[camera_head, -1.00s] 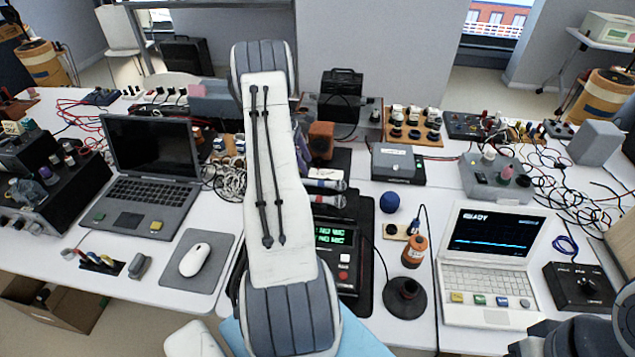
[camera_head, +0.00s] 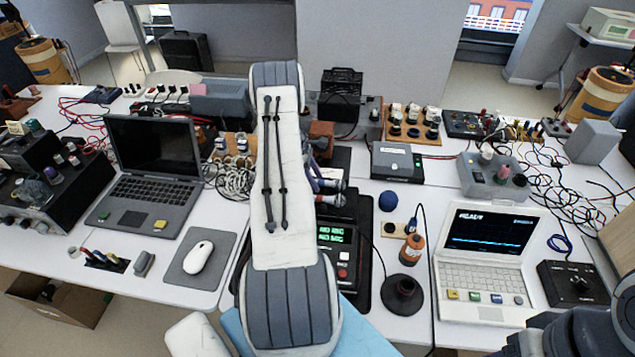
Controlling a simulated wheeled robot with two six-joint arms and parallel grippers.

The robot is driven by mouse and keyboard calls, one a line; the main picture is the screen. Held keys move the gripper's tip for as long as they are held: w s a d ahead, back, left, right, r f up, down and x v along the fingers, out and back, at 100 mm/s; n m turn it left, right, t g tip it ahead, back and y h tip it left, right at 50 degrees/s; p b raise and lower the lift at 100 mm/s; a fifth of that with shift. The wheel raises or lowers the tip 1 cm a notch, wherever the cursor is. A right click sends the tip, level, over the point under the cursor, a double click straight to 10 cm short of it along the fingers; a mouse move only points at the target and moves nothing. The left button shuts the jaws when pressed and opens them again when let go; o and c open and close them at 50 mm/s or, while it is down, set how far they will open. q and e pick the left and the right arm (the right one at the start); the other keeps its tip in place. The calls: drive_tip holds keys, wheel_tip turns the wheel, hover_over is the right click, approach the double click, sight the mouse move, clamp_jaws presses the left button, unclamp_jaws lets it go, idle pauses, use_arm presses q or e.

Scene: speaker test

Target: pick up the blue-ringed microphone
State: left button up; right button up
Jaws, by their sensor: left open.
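Two silver-headed microphones lie close together beside my left forearm, at the back of the black test unit. The nearer one (camera_head: 331,200) seems to be the blue-ringed microphone; its handle is partly hidden by my arm. The other microphone (camera_head: 331,185) lies just behind it. My left gripper (camera_head: 316,178) is open, at the microphones, and mostly hidden behind my white forearm. I cannot tell whether it touches either microphone. My right gripper is not in view; only a dark part of my right arm shows at the lower right.
The black test unit (camera_head: 342,272) with a green display lies under my left arm. A blue ball (camera_head: 388,201), an orange bottle (camera_head: 411,249) and a black round stand (camera_head: 402,295) are to its right. Laptops stand left (camera_head: 152,150) and right (camera_head: 488,240).

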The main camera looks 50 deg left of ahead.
use_arm(q)
drive_tip(key=shift+f, duration=0.2)
idle(0.3)
clamp_jaws()
